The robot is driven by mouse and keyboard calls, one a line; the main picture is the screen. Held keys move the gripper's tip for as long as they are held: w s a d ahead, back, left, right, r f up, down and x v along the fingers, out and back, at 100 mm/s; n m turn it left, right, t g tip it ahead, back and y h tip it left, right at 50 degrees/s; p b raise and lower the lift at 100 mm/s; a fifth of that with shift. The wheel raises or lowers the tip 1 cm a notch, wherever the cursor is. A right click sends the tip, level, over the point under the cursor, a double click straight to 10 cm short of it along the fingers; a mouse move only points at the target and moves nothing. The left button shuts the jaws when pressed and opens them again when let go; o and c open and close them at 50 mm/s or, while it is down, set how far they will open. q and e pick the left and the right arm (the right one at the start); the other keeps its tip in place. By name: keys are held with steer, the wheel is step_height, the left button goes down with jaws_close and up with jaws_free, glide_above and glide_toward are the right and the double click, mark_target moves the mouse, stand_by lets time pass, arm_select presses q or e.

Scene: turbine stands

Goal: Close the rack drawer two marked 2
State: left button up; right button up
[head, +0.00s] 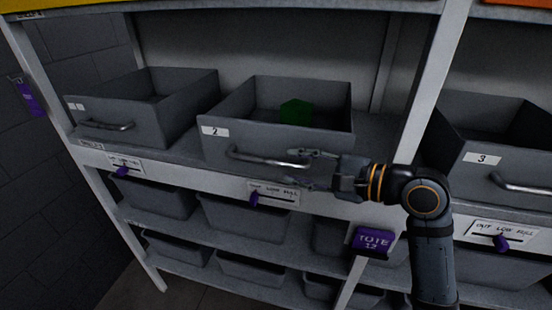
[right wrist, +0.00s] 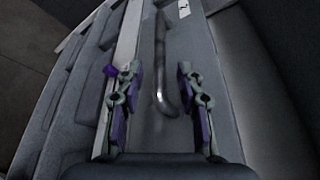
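The drawer marked 2 (head: 278,146) is pulled out from the upper shelf, in the middle of the head view. Its white label (head: 215,131) shows a 2, and a green block (head: 296,112) lies inside. A metal bar handle (head: 268,160) runs across its front. My right gripper (head: 302,168) is open at the right end of this handle. In the right wrist view, the handle (right wrist: 161,65) runs between the spread fingers of the gripper (right wrist: 158,90), with gaps on both sides. My left gripper is not in view.
A drawer (head: 145,108) stands to the left and drawer 3 (head: 495,160) to the right, past a shelf post (head: 432,80). Below are a rail with purple sliders (head: 255,197), grey bins (head: 245,222) and a purple tote tag (head: 373,243).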

mark_target(283, 164)
steer(key=shift+p+x, duration=0.8)
steer(key=shift+x, duration=2.2)
jaws_close()
